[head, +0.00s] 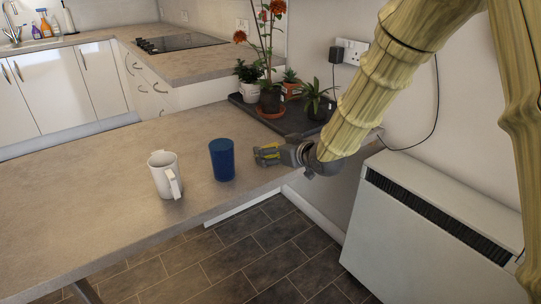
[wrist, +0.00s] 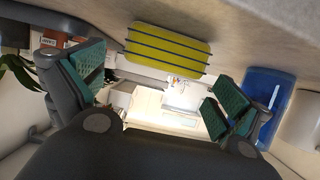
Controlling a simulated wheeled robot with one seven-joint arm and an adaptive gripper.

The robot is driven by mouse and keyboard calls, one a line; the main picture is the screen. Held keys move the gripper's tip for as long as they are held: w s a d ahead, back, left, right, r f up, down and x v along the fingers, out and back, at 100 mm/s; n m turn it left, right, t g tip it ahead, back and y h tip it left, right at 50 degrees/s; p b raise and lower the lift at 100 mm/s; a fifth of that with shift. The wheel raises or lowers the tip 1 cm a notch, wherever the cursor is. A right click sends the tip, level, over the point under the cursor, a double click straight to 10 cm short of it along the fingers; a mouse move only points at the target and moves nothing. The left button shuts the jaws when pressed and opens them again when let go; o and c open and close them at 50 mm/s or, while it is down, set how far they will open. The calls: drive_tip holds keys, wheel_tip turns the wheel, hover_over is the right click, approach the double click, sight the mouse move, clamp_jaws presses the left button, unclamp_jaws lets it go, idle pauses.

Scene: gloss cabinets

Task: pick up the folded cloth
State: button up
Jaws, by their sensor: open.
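The folded cloth (wrist: 167,50) is yellow with dark stripes and lies flat on the worktop, at the upper middle of the wrist view. In the head view, only yellow slivers show around my fingers, so most of it is hidden there. My gripper (head: 267,154) is low at the table's right part, beside the blue cup. In the wrist view, its two green-padded fingers (wrist: 158,92) are wide apart with nothing held between them. The cloth appears above the gap between them in that picture; I cannot tell whether they touch it.
The blue cup (head: 222,160) stands just left of my gripper, with a white mug (head: 165,175) further left. Potted plants (head: 247,88) stand on a dark tray (head: 291,121) behind. A white heater (head: 430,225) is at the right. The table's left part is clear.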

drive_tip(key=shift+x, duration=1.7)
drive_tip(key=c, duration=1)
wheel_tip(320, 180, up, 10)
drive_tip(key=shift+f+p, duration=0.1)
drive_tip(key=shift+p, duration=0.7)
